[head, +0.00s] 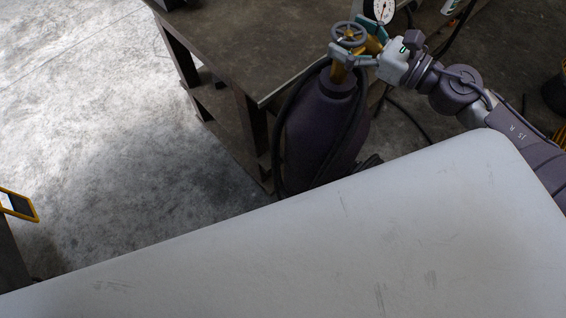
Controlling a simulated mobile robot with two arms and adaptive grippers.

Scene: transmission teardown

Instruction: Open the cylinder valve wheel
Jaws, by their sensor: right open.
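The cylinder valve wheel (350,31) is a small grey spoked ring on the brass valve at the top of the purple gas cylinder (322,130). The cylinder stands upright on the floor beside a dark table. My right gripper (353,43) reaches in from the right, open. One finger is behind the wheel on its right, and the other is in front, low by the brass neck. The fingers lie around the valve area; I cannot tell whether they touch the wheel. My left gripper is not in view.
A dark workbench (245,48) stands behind and left of the cylinder. A round gauge (381,10) is just behind the wheel. A black hose (283,120) loops around the cylinder. A yellow-edged object (19,205) shows at the left edge. The concrete floor at left is clear.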

